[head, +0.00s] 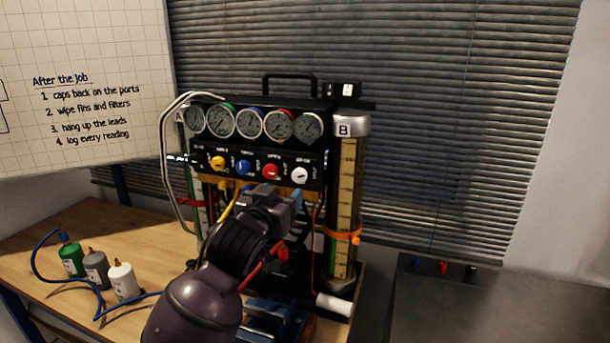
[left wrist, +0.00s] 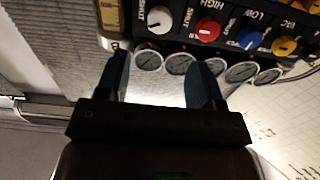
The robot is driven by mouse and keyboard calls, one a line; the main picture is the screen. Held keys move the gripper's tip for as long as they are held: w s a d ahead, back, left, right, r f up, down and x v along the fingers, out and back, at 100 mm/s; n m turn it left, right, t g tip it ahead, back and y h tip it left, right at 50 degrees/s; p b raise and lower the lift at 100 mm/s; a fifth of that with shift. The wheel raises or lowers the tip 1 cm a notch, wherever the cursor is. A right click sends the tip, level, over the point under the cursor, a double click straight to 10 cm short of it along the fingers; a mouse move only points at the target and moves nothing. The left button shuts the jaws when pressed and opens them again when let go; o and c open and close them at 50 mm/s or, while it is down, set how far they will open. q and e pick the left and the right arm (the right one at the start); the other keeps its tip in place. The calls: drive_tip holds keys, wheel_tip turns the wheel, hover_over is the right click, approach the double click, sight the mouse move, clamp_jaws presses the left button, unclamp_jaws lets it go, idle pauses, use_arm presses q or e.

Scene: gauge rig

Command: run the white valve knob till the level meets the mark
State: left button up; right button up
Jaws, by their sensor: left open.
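The white valve knob (head: 299,174) is at the right end of the knob row on the gauge rig's panel. It also shows in the left wrist view (left wrist: 159,19), beyond my fingertips and roughly between their lines. My left gripper (head: 284,199) is open and empty, just below the panel and apart from the knob; in the left wrist view its two fingers (left wrist: 160,72) stand wide. Cylinder B (head: 346,190) is at the rig's right, with a scale and an orange band (head: 343,237) around its lower part. My right gripper is not in view.
Yellow (head: 218,162), blue (head: 244,167) and red (head: 270,171) knobs sit left of the white one, under a row of gauges (head: 249,124). Hoses hang at the rig's left. Green, grey and white bottles (head: 122,281) stand on the bench's left.

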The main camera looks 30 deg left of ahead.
sight(298, 177)
use_arm(q)
drive_tip(key=p+x, duration=0.1)
drive_tip(key=x, duration=0.9)
drive_tip(key=shift+f, duration=0.1)
drive_tip(key=c, duration=0.9)
drive_tip(key=m, duration=0.5)
drive_tip(key=o, duration=0.9)
drive_tip(key=shift+d, duration=0.1)
drive_tip(key=b+v, duration=0.1)
drive_tip(key=v, duration=0.9)
drive_tip(key=shift+s, duration=0.35)
